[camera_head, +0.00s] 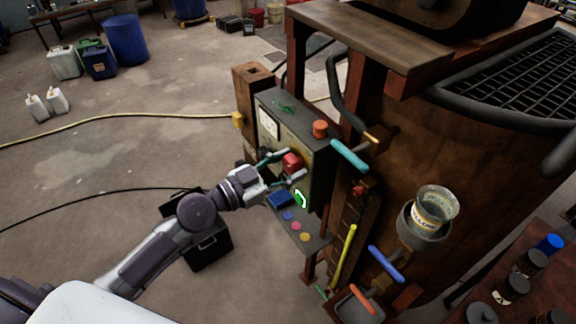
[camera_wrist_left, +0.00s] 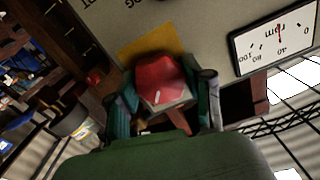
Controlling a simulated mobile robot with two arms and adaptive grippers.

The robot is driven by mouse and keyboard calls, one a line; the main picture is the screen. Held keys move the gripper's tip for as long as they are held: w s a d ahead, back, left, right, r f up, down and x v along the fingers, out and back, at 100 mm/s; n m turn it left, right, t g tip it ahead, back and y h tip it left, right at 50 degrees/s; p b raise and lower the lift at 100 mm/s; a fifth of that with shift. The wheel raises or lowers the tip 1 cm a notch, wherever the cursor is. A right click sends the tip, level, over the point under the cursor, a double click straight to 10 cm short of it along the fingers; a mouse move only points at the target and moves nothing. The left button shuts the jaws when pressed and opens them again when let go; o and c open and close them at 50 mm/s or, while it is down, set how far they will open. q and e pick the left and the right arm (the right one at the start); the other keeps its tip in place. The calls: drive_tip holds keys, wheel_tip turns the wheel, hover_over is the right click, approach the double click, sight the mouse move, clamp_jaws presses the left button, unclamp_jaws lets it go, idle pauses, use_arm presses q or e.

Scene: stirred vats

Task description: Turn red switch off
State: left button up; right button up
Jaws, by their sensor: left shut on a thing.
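The red switch (camera_head: 292,163) is a red knob on the front of a grey-green control box (camera_head: 318,146). It also shows in the left wrist view (camera_wrist_left: 161,80), in front of a yellow patch on the panel. My left gripper (camera_head: 282,167) is at the box front, with its teal-tipped fingers on either side of the red knob and shut on it. In the left wrist view the fingers (camera_wrist_left: 163,108) flank the knob, and a white mark shows on its face. My right gripper is in neither view.
Below are a green handle (camera_head: 300,198), a blue block (camera_head: 280,200) and several coloured buttons. A large rusty vat (camera_head: 440,150) stands right. Open floor lies left, crossed by a yellow hose (camera_head: 120,116).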

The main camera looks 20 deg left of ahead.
use_arm(q)
drive_tip(key=n, duration=0.3)
drive_tip(key=shift+b, duration=0.35)
drive_tip(key=n, duration=0.9)
drive_tip(key=shift+r, duration=0.1)
drive_tip(key=n+p, duration=0.1)
drive_tip(key=n, duration=0.3)
drive_tip(key=shift+n, duration=0.3)
drive_tip(key=o, duration=1.2)
drive_tip(key=shift+c, duration=0.2)
